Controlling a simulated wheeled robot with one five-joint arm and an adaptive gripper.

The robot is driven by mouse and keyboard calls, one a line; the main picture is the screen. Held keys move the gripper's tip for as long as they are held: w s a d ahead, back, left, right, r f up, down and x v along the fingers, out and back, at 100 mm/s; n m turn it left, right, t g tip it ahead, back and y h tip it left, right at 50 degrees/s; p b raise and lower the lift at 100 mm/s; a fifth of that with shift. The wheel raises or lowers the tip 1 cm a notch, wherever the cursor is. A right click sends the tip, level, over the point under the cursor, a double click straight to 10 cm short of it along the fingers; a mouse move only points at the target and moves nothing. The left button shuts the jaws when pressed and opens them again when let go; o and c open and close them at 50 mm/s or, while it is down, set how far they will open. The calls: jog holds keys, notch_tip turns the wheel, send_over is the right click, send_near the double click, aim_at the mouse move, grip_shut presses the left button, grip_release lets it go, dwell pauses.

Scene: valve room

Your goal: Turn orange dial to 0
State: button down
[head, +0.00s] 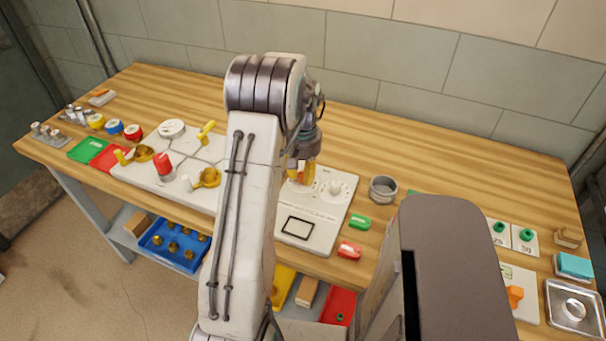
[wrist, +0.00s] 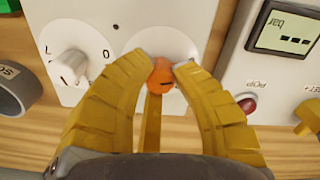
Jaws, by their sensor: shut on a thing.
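The orange dial (wrist: 161,76) sits on a white round scale on a white panel (wrist: 120,18) in the wrist view. My gripper (wrist: 164,70) has its yellow fingers on either side of the dial, shut on it. The fingers hide most of the dial's scale, so I cannot read its setting.
A panel with a display (wrist: 288,32), a red button (wrist: 247,104) and a yellow valve stands close to my right finger in the wrist view. The table behind is clear.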

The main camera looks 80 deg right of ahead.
aim_at(303, 173)
jog(key=shift+f+n, duration=0.1)
jog(key=shift+n, duration=0.2)
jog(key=c, duration=1)
grip_release()
notch_tip(303, 173, up, 12)
jog(key=shift+r, duration=0.1)
dwell(0.8)
